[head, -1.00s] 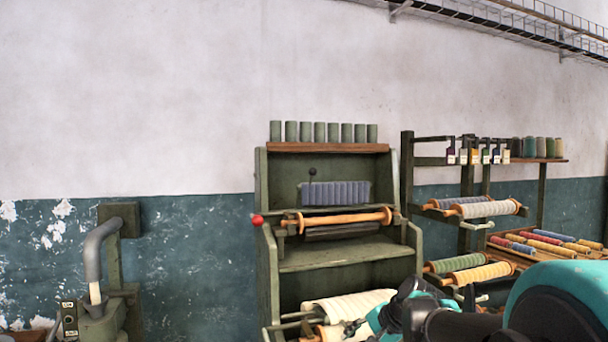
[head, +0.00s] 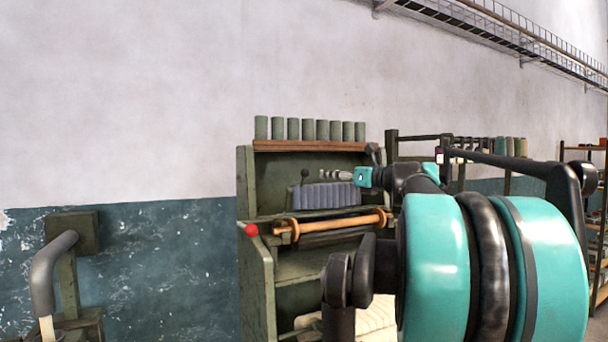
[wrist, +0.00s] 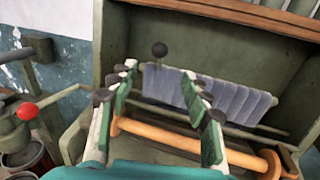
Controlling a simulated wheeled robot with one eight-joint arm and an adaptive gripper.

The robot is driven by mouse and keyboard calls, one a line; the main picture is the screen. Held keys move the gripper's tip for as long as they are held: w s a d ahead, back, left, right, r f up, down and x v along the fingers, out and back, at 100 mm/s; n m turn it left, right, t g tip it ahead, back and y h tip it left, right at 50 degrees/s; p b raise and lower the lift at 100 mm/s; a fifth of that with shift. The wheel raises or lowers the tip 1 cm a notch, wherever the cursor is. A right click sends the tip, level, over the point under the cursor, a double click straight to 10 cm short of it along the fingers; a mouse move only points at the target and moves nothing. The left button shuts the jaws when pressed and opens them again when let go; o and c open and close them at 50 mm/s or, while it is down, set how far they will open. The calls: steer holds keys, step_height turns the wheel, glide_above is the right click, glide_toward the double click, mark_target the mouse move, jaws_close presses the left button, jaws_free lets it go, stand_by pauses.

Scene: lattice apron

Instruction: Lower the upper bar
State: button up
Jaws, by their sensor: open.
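A green machine (head: 256,200) stands against the wall. Inside it is a grey ribbed bar (head: 322,194), with a black ball knob (head: 304,173) on a short stem at its upper left; I cannot tell for sure whether this is the upper bar. Below lies an orange wooden roller (head: 345,223). My gripper (head: 335,174) is in front of the ribbed bar, to the right of the knob in the head view. In the wrist view my gripper (wrist: 160,78) is open and empty, the knob (wrist: 159,49) showing beyond and between its fingertips, apart from them. The ribbed bar (wrist: 205,95) is partly behind the right finger.
A red ball handle (head: 251,230) sticks out at the machine's left side; it also shows in the wrist view (wrist: 27,111). Grey-green cylinders (head: 308,129) line the top shelf (head: 310,146). A grey pipe (head: 45,270) stands at left. A rack of spools is partly hidden by my arm.

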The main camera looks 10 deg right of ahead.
mark_target(308, 173)
steer(key=x, duration=1.3)
steer(key=shift+w+a, duration=0.1)
steer(key=shift+w, duration=0.05)
steer(key=shift+c, duration=0.6)
jaws_close()
